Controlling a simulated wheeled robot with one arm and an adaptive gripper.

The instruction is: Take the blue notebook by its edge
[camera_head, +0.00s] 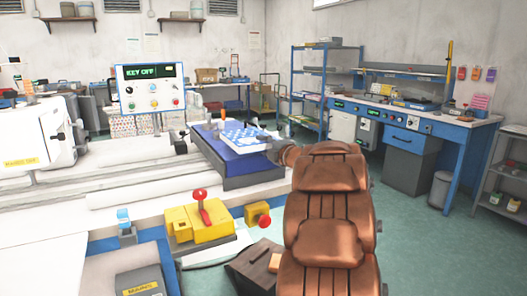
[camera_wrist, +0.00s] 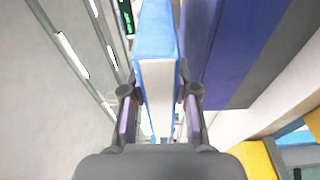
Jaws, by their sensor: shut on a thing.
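The blue notebook (camera_head: 243,136) has a blue-and-white patterned cover. In the head view it is over the dark blue bed (camera_head: 215,152) of the machine; whether it touches the bed is unclear. In the wrist view the notebook (camera_wrist: 155,45) shows its blue cover and pale page edge, running away between the fingers. My gripper (camera_wrist: 158,105) is shut on its near edge, one finger on each side. In the head view my gripper (camera_head: 274,143) is small at the notebook's right end, partly hidden by my arm.
A control box (camera_head: 150,88) reading "KEY OFF" stands behind the bed. A white machine (camera_head: 40,132) stands at left. Green floor (camera_head: 440,240) is open at right.

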